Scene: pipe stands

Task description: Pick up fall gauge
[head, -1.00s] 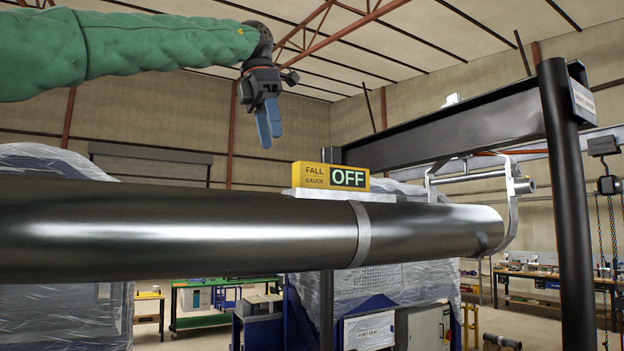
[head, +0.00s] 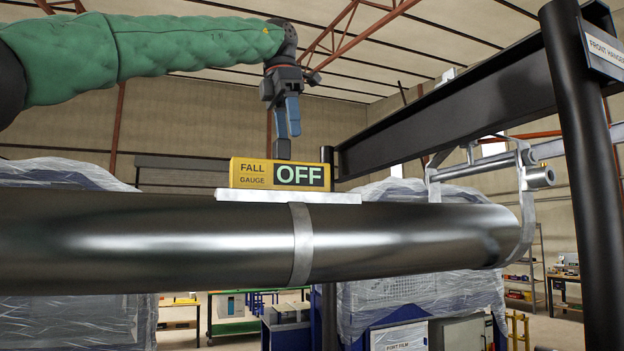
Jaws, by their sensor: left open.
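The fall gauge (head: 279,174) is a yellow box with a dark display reading OFF. It sits on a light metal plate (head: 315,197) on top of a large dark pipe (head: 160,240). My left gripper (head: 287,128), with blue fingers, points down just above the gauge's top, around its middle. It is open and holds nothing visible. Whether a fingertip is above or behind the gauge's top edge is hard to tell. My right gripper is not in view.
A metal band (head: 301,244) wraps the pipe below the plate. A pale bracket (head: 527,205) hangs around the pipe's right end. A dark beam (head: 450,125) and dark post (head: 585,170) stand at the right. The space above the pipe left of the gauge is clear.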

